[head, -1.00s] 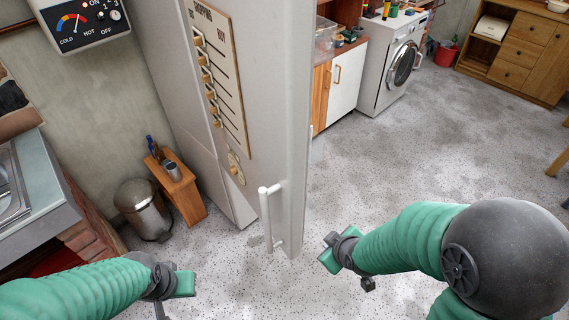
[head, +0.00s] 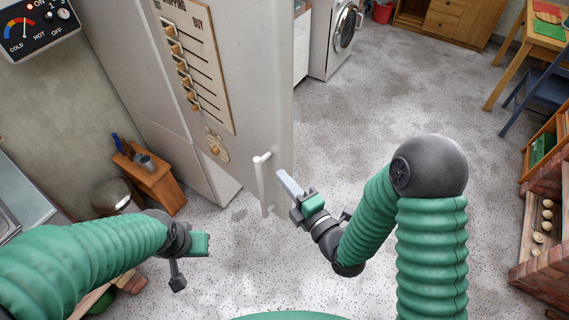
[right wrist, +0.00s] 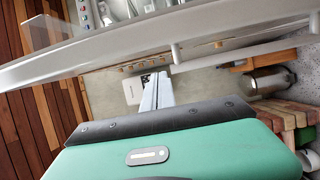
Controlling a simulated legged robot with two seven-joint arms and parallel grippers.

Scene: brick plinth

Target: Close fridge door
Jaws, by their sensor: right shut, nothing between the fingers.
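The pale grey fridge door (head: 262,95) stands open in the head view, with a white bar handle (head: 259,188) low near its free edge. My right gripper (head: 286,182) is shut and empty, its grey fingers just right of the handle and close to the door's edge. I cannot tell whether they touch the door. In the right wrist view the shut fingers (right wrist: 157,92) point toward the door's long edge (right wrist: 110,47), with the handle (right wrist: 177,52) beside them. My left gripper (head: 199,244) hangs at lower left, apart from the door; its finger opening is unclear.
A sink counter (head: 20,190) is at the left edge. A brick unit (head: 548,240) stands at right. The speckled floor between is clear.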

